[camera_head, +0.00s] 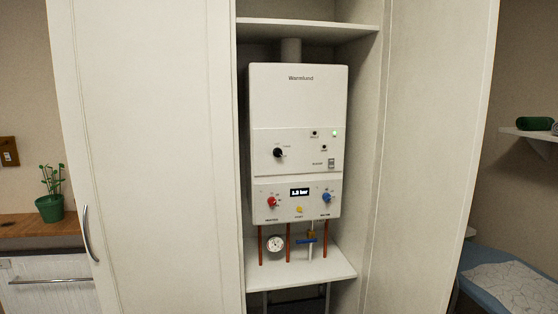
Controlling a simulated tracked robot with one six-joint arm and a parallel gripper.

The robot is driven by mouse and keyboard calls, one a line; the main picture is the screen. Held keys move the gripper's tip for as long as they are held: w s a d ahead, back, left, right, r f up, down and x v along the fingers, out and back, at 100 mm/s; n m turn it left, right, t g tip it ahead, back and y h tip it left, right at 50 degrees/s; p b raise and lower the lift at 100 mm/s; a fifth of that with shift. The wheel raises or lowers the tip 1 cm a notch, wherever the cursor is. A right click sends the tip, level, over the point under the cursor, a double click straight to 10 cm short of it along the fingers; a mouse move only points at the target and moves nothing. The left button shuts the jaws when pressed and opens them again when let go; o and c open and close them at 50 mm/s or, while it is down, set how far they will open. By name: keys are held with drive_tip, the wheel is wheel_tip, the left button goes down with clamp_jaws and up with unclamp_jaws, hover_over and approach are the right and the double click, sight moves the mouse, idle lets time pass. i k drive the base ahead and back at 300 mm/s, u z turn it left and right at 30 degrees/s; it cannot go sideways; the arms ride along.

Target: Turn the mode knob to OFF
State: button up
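A white boiler (297,95) marked "Warmlund" hangs inside an open cupboard. A black knob (278,153) is on the left of its middle panel; small labels around it are too small to read, so I cannot tell its setting. This looks like the mode knob. Below are a red knob (271,202) on the left, a blue knob (326,198) on the right and a small yellow button (299,209) between them. The display (299,191) reads about 1.3 bar. A green light (334,133) is lit at upper right. My gripper is not in view.
Two cupboard doors stand open, left (145,150) and right (428,140). Copper pipes, a round gauge (274,243) and a blue-handled valve (306,240) sit under the boiler above a shelf (300,278). A rocker switch (331,163) is right of the black knob. The boiler front is unobstructed.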

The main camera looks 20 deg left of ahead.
sight(277, 152)
drive_tip(key=k, duration=0.95)
drive_tip(key=u, duration=0.2)
drive_tip(key=i, duration=0.65)
drive_tip(key=u, duration=0.75)
drive_tip(key=i, duration=0.7)
drive_tip(key=u, duration=0.7)
drive_tip(key=i, duration=1.05)
drive_tip(key=u, duration=0.3)
